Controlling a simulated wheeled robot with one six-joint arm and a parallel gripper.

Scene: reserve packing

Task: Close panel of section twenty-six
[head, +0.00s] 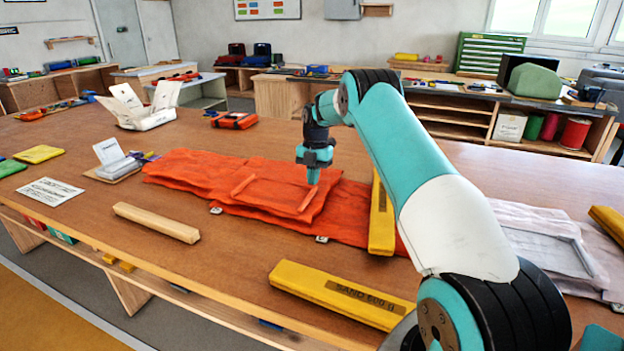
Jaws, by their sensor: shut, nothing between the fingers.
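An orange fabric piece (205,173) lies spread across the middle of the table, with layered, folded panels. One smaller panel (268,189) with raised strips along its edges lies on top of it. My gripper (313,180) points down at the right end of this panel. Its fingers are shut and empty, at or just above the orange cloth; I cannot tell whether they touch it. I see no section number on the fabric. My arm hides part of the fabric's right end.
A yellow bar (381,215) lies across the fabric's right part. A pale fabric piece (545,245) lies right. Bare table shows at front left.

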